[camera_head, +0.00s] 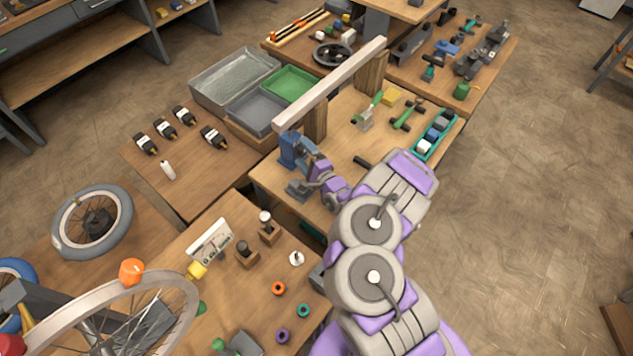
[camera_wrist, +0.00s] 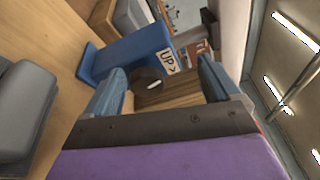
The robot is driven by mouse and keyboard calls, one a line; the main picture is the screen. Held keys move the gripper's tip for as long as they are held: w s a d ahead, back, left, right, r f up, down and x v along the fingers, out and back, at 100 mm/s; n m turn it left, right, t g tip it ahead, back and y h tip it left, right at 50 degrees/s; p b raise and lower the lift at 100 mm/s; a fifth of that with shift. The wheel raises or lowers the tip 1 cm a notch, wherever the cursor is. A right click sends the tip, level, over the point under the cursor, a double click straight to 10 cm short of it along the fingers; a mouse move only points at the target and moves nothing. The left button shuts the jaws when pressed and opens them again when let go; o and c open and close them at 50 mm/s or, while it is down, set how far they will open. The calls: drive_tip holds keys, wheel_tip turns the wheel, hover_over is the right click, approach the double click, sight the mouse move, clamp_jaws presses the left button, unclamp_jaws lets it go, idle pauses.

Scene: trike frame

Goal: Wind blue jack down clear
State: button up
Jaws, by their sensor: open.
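The blue jack (camera_head: 289,149) stands on the wooden table near the close end of a long pale beam (camera_head: 335,82). I cannot tell whether its top touches the beam. In the wrist view the blue jack (camera_wrist: 125,54) carries a white "UP>" label, and a dark round knob (camera_wrist: 148,82) with a white mark shows between my fingers. My gripper (camera_wrist: 160,84) is open, one finger on each side of the knob; contact is not clear. In the head view my gripper (camera_head: 308,160) is beside the jack and partly hides it.
Wooden posts (camera_head: 370,72) support the beam. A green-handled tool (camera_head: 407,115), a yellow block (camera_head: 391,96) and a teal tray (camera_head: 430,148) lie right of it. Grey bins (camera_head: 258,112) stand to the left. Open floor (camera_head: 540,190) lies at right.

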drive_tip(key=s+d+r+p, duration=0.1)
drive_tip(key=s+d+p, duration=0.1)
drive_tip(key=s, duration=0.5)
drive_tip(key=s+d+r+p, duration=0.1)
drive_tip(key=s+d+p, duration=0.1)
drive_tip(key=s, duration=0.5)
drive_tip(key=shift+d+p, duration=0.3)
drive_tip(key=shift+p, duration=0.2)
drive_tip(key=shift+d, duration=0.2)
